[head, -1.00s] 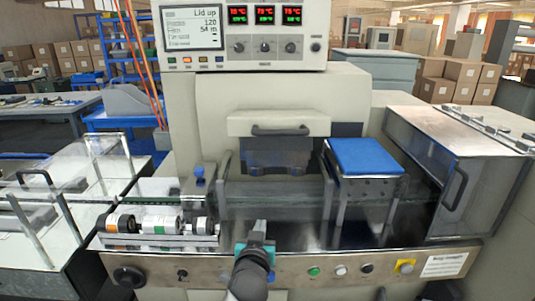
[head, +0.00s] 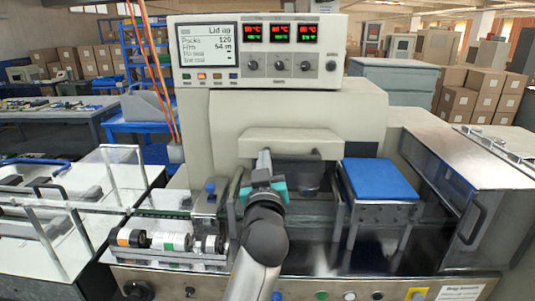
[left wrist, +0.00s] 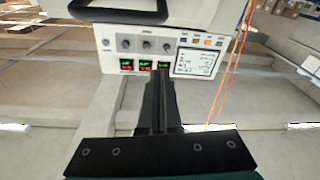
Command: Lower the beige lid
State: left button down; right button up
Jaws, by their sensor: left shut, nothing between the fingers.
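The beige lid (head: 290,140) stands raised on the wrapper, below the control panel; the panel's screen reads "Lid up". A dark handle (head: 303,156) runs along its lower front edge. In the left wrist view, which looks upside down, the handle (left wrist: 118,14) is at the top. My left gripper (head: 264,154) points up in front of the lid, overlapping the handle's left part in the head view. Its fingers (left wrist: 160,75) are shut and empty. In the wrist view the fingertips appear apart from the handle. My right gripper is not in view.
The control panel (head: 262,55) is above the lid. A blue-topped stand (head: 381,180) is right of it, then a clear-sided cover (head: 475,185). Several white rolls (head: 170,242) lie at the front left. Orange cables (head: 150,70) hang at the left.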

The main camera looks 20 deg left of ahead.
pick_arm(q)
jog(key=x, duration=0.9)
jog(key=shift+d+f, duration=0.2)
jog(key=shift+f, duration=0.75)
jog(key=shift+d+f, duration=0.2)
jog(key=shift+f, duration=0.75)
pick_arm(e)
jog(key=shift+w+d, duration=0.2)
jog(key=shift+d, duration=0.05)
pick_arm(q)
jog(key=shift+s, duration=0.1)
